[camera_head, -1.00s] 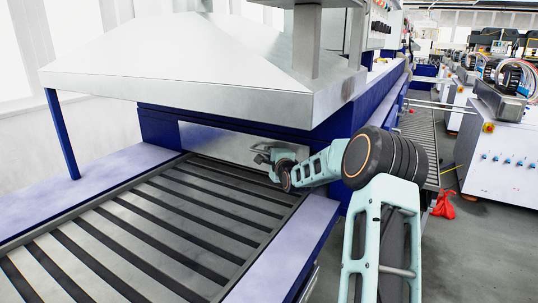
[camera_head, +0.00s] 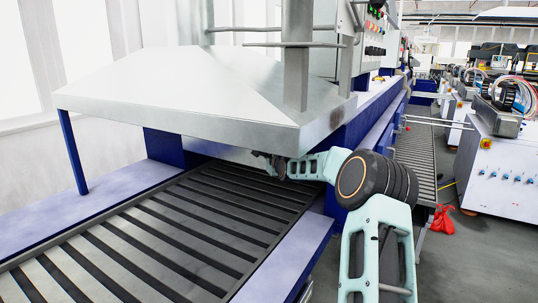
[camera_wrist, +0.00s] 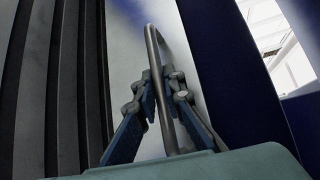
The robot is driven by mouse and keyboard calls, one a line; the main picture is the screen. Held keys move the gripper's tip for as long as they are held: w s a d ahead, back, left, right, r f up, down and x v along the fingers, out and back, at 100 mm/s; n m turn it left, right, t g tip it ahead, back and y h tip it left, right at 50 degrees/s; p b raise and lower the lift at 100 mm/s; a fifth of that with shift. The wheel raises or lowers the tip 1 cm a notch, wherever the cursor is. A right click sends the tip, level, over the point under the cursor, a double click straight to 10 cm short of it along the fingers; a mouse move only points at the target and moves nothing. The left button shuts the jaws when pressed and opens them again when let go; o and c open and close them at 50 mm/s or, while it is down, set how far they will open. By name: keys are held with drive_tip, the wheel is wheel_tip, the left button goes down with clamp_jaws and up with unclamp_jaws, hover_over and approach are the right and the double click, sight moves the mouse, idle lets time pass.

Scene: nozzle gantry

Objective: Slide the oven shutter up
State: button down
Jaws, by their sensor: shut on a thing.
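The oven shutter (camera_head: 222,151) is a flat light metal plate under the front of the metal hood, above the slatted conveyor. The hood hides its upper part, and dark space shows below its lower edge. In the wrist view its pale face (camera_wrist: 128,50) fills the middle. A curved metal bar handle (camera_wrist: 152,42) stands out from it. My gripper (camera_wrist: 163,92) is shut on this handle, with one finger on each side of the bar. In the head view my gripper (camera_head: 268,162) is small and partly hidden under the hood's edge, at the shutter's right part.
The slatted conveyor (camera_head: 150,232) runs toward the shutter, with pale side ledges (camera_head: 284,250) along it. The hood (camera_head: 190,118) overhangs close above my gripper. A blue post (camera_head: 73,152) stands at left. Grey floor (camera_head: 465,265) is open at right.

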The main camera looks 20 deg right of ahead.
drive_tip(key=shift+r, duration=0.75)
drive_tip(key=c, duration=2)
unclamp_jaws()
drive_tip(key=shift+f, duration=0.15)
drive_tip(key=shift+s+f, duration=0.1)
drive_tip(key=shift+s, duration=0.05)
drive_tip(key=s, duration=0.4)
drive_tip(key=s+a+r, duration=0.1)
drive_tip(key=s, duration=0.2)
drive_tip(key=s+r, duration=0.1)
drive_tip(key=s, duration=0.3)
drive_tip(key=shift+s+a, duration=0.15)
drive_tip(key=shift+s, duration=0.15)
drive_tip(key=shift+f, duration=0.15)
